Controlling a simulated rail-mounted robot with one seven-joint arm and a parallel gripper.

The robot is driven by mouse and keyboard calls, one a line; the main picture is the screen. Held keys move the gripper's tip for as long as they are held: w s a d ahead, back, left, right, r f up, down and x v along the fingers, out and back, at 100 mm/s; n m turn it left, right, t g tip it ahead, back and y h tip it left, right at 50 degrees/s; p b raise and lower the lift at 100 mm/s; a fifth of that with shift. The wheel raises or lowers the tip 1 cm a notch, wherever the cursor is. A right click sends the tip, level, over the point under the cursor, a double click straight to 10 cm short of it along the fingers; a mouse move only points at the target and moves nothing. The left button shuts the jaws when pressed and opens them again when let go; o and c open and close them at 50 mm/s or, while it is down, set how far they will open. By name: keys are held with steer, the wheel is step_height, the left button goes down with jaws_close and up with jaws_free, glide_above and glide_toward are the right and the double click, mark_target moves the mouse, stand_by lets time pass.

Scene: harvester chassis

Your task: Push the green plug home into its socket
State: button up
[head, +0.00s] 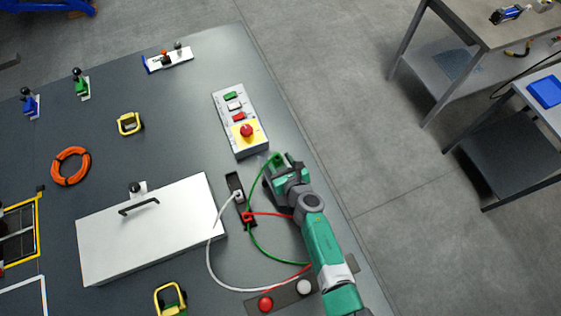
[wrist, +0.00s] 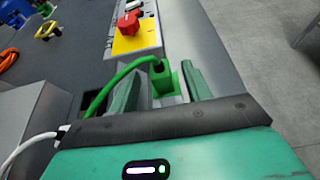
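The green plug (wrist: 162,77) stands beyond my palm in the wrist view, between my two green fingers. Its green cable (wrist: 112,80) leaves the top and bends left. My gripper (wrist: 164,72) is open, with a finger on each side of the plug and gaps showing beside it. In the head view my gripper (head: 276,163) is just below the button box, with the green cable running to it. Bright green also shows behind the plug's right side; I cannot tell if this is the socket. The plug's lower end is hidden, so its seating depth cannot be seen.
The button box (head: 240,120) with a red emergency knob (head: 246,131) stands close by. A dark strip (head: 234,183) with white and red plugs is left of my gripper. A white lidded panel (head: 150,238) lies further left. The table's right edge is close.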

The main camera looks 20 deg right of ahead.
steer(key=shift+s+r+p, duration=0.2)
steer(key=shift+p, duration=0.15)
steer(key=p+v, duration=0.5)
steer(key=v, duration=0.1)
steer(key=shift+s+r, duration=0.1)
steer(key=shift+r, duration=0.15)
steer(key=shift+s+f+p, duration=0.1)
steer(key=shift+s+p, duration=0.35)
steer(key=shift+s, duration=0.15)
steer(key=shift+w, duration=0.1)
